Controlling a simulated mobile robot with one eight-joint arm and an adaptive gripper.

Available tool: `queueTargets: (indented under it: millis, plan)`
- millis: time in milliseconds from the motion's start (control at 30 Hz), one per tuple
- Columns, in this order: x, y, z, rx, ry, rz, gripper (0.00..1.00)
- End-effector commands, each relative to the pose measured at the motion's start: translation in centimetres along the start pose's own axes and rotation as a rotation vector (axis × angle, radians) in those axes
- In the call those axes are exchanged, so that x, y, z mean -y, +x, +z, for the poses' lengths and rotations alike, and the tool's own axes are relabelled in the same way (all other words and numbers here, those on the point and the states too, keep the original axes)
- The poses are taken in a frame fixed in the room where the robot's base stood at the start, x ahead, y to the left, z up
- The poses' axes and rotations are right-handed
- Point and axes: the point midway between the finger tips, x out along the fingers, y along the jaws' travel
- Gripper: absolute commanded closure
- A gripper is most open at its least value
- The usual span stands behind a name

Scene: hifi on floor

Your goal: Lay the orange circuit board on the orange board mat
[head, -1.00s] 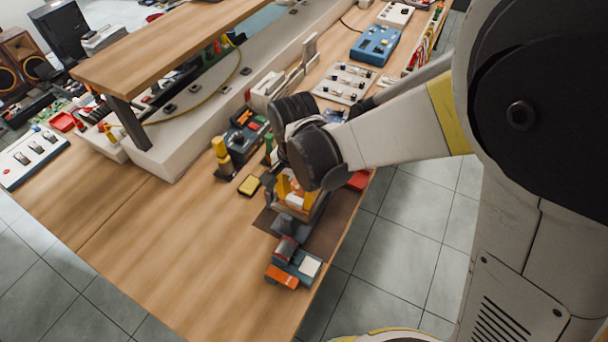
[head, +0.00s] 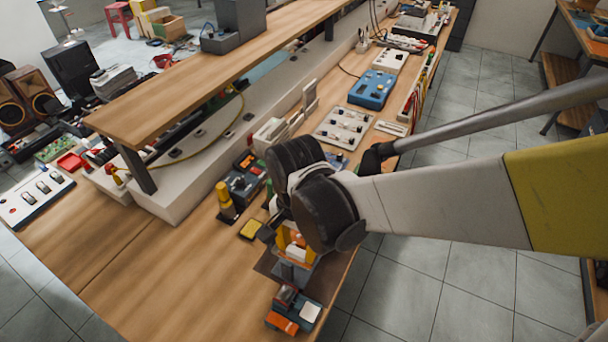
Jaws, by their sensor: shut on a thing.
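My gripper (head: 290,252) is low over the right front part of the workbench, below the dark round joints of my arm. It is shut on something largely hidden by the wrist. Orange and yellow surfaces (head: 297,240) show there, which fits the orange circuit board, but its outline is not clear. A dark brown mat (head: 268,266) lies under and around the gripper. I cannot make out an orange board mat. Just in front is a blue block with a white top, a dark red cylinder and an orange end (head: 283,324).
A yellow post (head: 227,200), a small yellow box (head: 250,229) and a dark device (head: 243,181) stand left of the gripper. A raised wooden shelf (head: 200,85) spans the back. The wooden bench top (head: 150,285) is clear at front left. Its right edge is close.

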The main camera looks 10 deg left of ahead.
Motion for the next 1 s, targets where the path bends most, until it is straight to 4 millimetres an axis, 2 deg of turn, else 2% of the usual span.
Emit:
queueTargets:
  millis: [100,333,1000]
  plan:
    - [-1.3,-1.8,2.2,0.0,-0.003,0.0,0.87]
    - [-2.8,-3.4,4.6,0.0,-0.001,0.0,0.87]
    - [-3.1,-7.0,5.1,0.0,-0.001,0.0,0.87]
